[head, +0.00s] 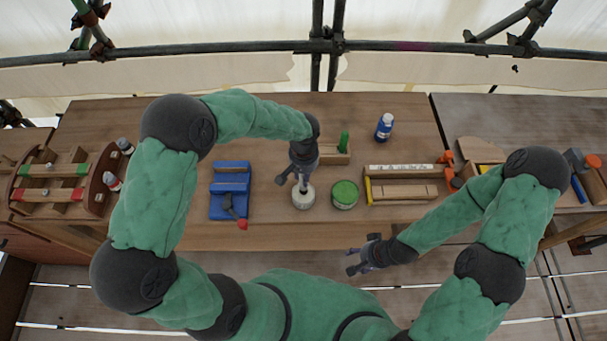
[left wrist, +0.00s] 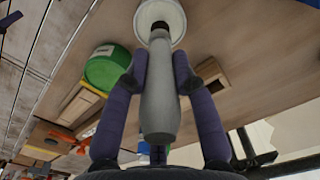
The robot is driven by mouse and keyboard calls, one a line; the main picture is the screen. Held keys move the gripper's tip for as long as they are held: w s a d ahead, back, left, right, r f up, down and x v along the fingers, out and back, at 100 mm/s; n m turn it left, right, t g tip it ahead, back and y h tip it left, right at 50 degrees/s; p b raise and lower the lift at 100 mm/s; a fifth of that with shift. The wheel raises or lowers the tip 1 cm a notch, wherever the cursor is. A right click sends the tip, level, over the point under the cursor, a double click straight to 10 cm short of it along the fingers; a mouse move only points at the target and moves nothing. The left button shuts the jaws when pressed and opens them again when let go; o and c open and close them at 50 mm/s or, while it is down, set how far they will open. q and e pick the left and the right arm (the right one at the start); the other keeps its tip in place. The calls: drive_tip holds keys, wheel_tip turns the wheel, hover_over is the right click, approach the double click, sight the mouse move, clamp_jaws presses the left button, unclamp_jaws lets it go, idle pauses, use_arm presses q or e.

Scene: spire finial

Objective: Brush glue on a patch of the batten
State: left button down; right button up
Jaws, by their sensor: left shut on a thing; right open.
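My left gripper (head: 303,178) is shut on the grey handle of a brush (left wrist: 158,95), which stands between the fingers in the left wrist view. The brush's lower end is at a round white pot (head: 304,198), also at the top of the left wrist view (left wrist: 179,28); its bristles are hidden. A light wooden strip, seemingly the batten (head: 403,192), lies on the bench to the right, beside a pale marked strip (head: 403,168). No glue patch can be made out on it. My right gripper (head: 362,258) is open and empty, in front of the bench edge.
A green-topped tin (head: 344,194) stands just right of the white pot. A blue vise-like tool (head: 231,178) is to the left, a blue bottle (head: 384,127) behind. Orange clamps (head: 446,157) sit at the strips' right end. The bench (head: 290,232) is bare along its front.

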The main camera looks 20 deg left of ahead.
use_arm(q)
drive_tip(key=shift+s+f+b, duration=0.1)
drive_tip(key=shift+f+b, duration=0.5)
idle(1.9)
drive_tip(key=shift+r, duration=0.1)
drive_tip(key=shift+r+p, duration=2.2)
drive_tip(key=shift+r, duration=1.3)
